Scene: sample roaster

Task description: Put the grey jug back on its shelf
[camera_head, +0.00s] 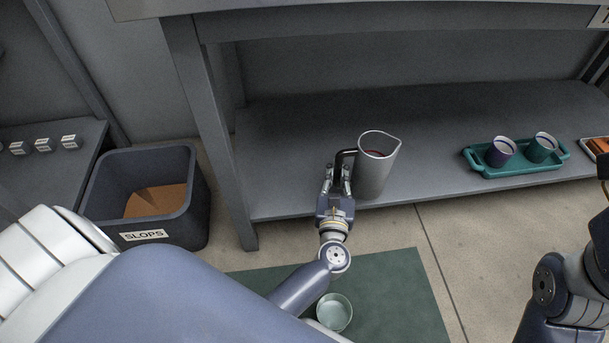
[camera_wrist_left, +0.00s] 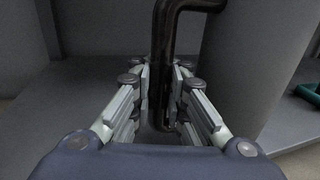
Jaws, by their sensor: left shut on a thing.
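The grey jug (camera_head: 374,170) has a black handle on its left side and something dark red shows inside its mouth. It is about upright at the front of the grey lower shelf (camera_head: 290,190); I cannot tell whether its base touches the board. My left gripper (camera_head: 338,180) is shut on the handle. In the left wrist view the black handle (camera_wrist_left: 161,60) runs down between the fingers (camera_wrist_left: 161,105), with the jug's grey wall (camera_wrist_left: 245,70) to the right. Part of my right arm shows at the right edge; its fingers are not clear.
A teal tray (camera_head: 512,170) with two cups (camera_head: 501,151) (camera_head: 542,147) stands on the shelf to the right. A table leg (camera_head: 213,130) and a slops bin (camera_head: 146,195) are at left. A glass bowl (camera_head: 334,312) is on the green mat (camera_head: 405,290) below.

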